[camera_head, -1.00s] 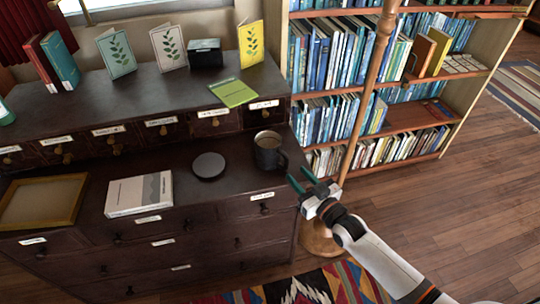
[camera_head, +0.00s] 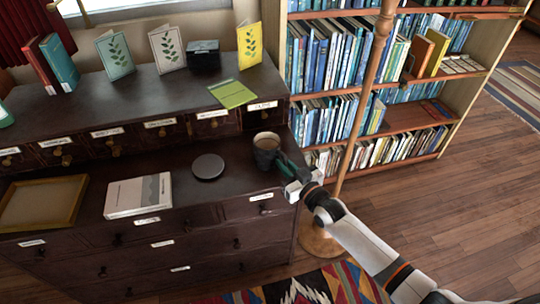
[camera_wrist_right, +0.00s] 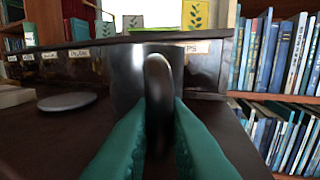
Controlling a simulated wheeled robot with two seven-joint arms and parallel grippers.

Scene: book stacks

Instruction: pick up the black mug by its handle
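The black mug (camera_head: 266,148) stands upright near the right end of the dark cabinet's lower top, with a brownish content showing inside. In the right wrist view, the mug (camera_wrist_right: 128,75) is straight ahead and its curved handle (camera_wrist_right: 158,75) faces the camera. My right gripper (camera_head: 282,163) is at the mug's right side. Its green fingers (camera_wrist_right: 161,112) lie one on each side of the handle, close against it, and look shut on it. The exact contact is partly hidden. My left gripper is not in view.
A round dark disc (camera_head: 208,166) and a book (camera_head: 139,195) lie left of the mug. A wooden tray (camera_head: 40,203) is farther left. The raised drawer row (camera_head: 160,132) stands behind the mug. A wooden pole (camera_head: 362,100) and a bookcase (camera_head: 440,95) are to the right.

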